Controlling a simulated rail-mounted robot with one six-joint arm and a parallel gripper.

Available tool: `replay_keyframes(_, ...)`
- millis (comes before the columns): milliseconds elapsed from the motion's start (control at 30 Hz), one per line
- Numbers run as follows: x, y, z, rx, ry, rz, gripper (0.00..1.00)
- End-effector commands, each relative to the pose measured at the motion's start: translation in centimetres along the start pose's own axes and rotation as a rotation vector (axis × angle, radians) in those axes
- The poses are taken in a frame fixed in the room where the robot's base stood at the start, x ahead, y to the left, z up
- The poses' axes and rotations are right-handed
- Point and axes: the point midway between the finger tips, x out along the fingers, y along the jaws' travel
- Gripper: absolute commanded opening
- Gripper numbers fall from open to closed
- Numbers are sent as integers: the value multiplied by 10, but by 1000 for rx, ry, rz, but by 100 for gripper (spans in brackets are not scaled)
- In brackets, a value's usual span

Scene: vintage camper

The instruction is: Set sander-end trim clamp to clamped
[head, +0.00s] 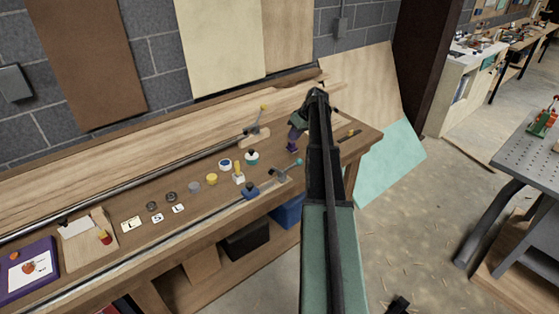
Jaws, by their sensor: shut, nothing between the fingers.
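The workbench (220,205) carries two trim clamps. One clamp with a yellow-tipped handle (257,128) stands at the back, on a wooden strip. The other, with a teal-tipped handle (287,171), is at the front edge near a blue block. A green and purple tool (297,126), perhaps the sander, stands at the right end of the bench. My gripper (317,91) is shut and empty at the far end of my arm, seen over the bench's right end, in front of or beside that tool. Its fingertips are small and dark. I cannot tell whether either clamp is clamped.
Several small jars (225,165), knobs and letter cards (131,224) lie mid-bench. A clipboard-like board (85,243) is at left. Long planks (120,175) line the back. A teal sheet (388,163) leans at right. A grey perforated table (525,150) stands further right; floor lies between.

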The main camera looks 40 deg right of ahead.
Motion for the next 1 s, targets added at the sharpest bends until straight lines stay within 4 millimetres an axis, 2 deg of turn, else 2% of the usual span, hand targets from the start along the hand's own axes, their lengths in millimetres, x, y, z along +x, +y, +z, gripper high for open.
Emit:
replay_keyframes(167,3,0,0,1,-1,0,0)
replay_keyframes(267,13,1,1,0,-1,0,0)
replay_keyframes(367,29,1,2,0,-1,0,0)
replay_keyframes(733,111,2,3,0,-1,0,0)
replay_keyframes(900,129,-17,9,0,-2,0,0)
replay_keyframes(1000,134,-22,9,1,-1,0,0)
